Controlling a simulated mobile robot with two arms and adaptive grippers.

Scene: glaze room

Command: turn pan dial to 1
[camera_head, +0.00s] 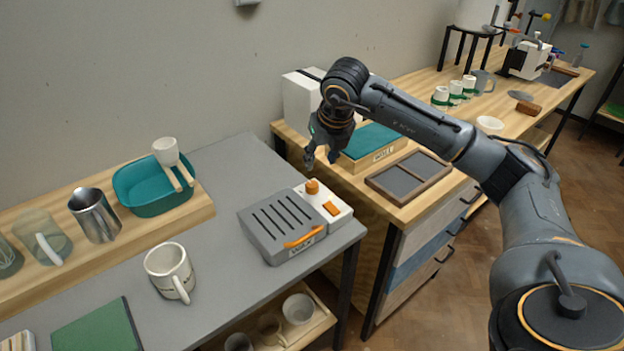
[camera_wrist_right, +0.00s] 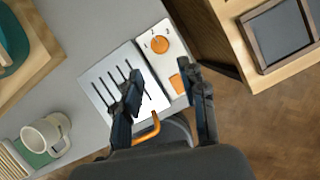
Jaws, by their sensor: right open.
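The pan (camera_head: 283,224) is a grey slotted box with an orange front handle (camera_head: 304,238), on the grey table. On its right is a white control panel (camera_head: 338,216) with a round orange dial (camera_head: 312,187) and an orange rectangular switch (camera_head: 331,208). My right gripper (camera_head: 322,162) is open and empty above the dial, apart from it. My left gripper is not in view.
A white mug (camera_head: 170,269) stands on the grey table (camera_head: 222,245). A wooden shelf at left holds a teal basin (camera_head: 150,190) and a metal pitcher (camera_head: 95,215). At right, a wooden bench holds a framed tray (camera_head: 408,177) and a teal-topped box (camera_head: 370,150) close to my arm.

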